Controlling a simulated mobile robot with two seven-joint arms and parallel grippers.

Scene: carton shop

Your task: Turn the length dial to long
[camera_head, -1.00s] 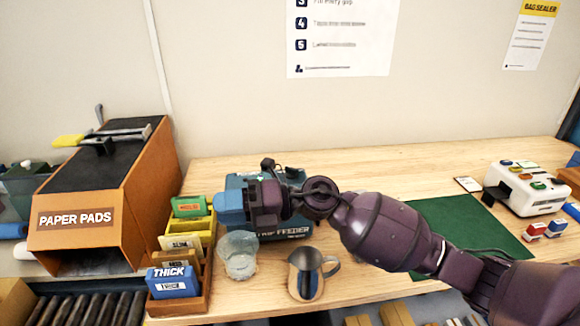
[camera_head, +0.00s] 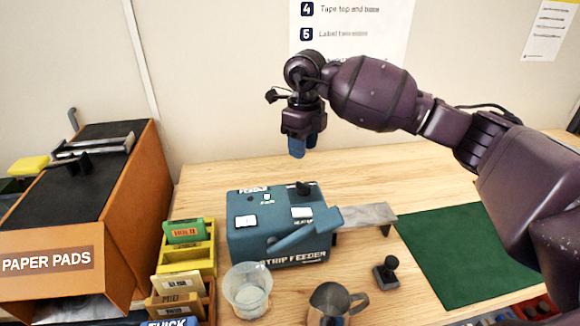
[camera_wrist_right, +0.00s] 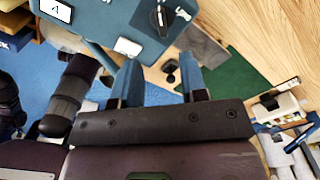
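The teal strip feeder (camera_head: 255,225) stands on the wooden table. It has a black knob (camera_head: 304,188) on top near its back edge and white label plates, too small to read. In the right wrist view the feeder (camera_wrist_right: 120,18) fills the top, and the black dial (camera_wrist_right: 160,20) shows a pale pointer mark; its setting cannot be read. My right gripper (camera_head: 304,146) hangs in the air above and behind the feeder, fingers down, clear of the knob. In the wrist view its blue fingertips (camera_wrist_right: 160,75) are apart with nothing between them. My left gripper is not in view.
A clear cup (camera_head: 247,290) and a metal jug (camera_head: 335,303) stand in front of the feeder. A lever (camera_head: 305,232) runs along its front. A small black-handled piece (camera_head: 386,270) and a green mat (camera_head: 460,255) lie right. An orange paper-pads box (camera_head: 130,225) stands left.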

